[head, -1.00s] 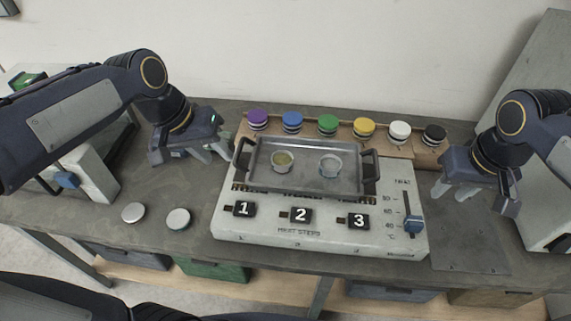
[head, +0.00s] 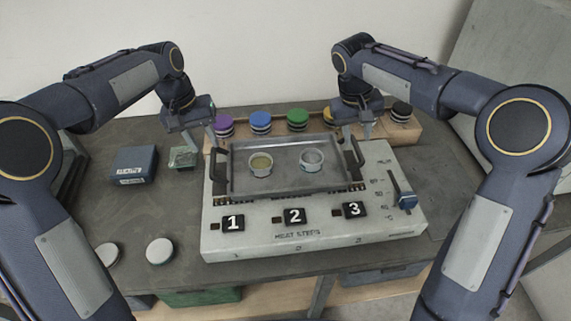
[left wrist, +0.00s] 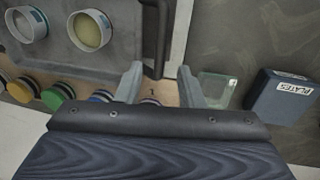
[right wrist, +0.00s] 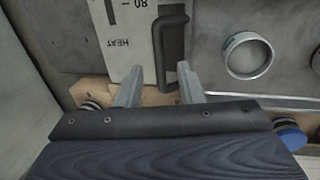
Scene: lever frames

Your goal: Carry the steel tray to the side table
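The steel tray (head: 285,179) lies flat on the white heating unit (head: 300,238), with a black handle at each short end. Two small round dishes stand in it, one with yellowish contents (head: 261,165) and one that looks clear (head: 311,160). My left gripper (head: 196,140) is open and empty just behind the tray's left handle (left wrist: 157,35); its fingers (left wrist: 156,84) point toward that handle. My right gripper (head: 352,134) is open by the tray's right handle (right wrist: 171,50); its fingers (right wrist: 158,86) are apart, with the handle's end near them. Neither gripper visibly holds anything. No side table can be made out.
Several coloured-lid jars stand behind the tray, including a blue one (head: 260,122) and a green one (head: 297,119). A blue PLATES box (head: 135,164) and glass plates (head: 184,157) lie to the left. Two round lids (head: 160,251) lie front left. The slider (head: 406,201) is on the unit's right.

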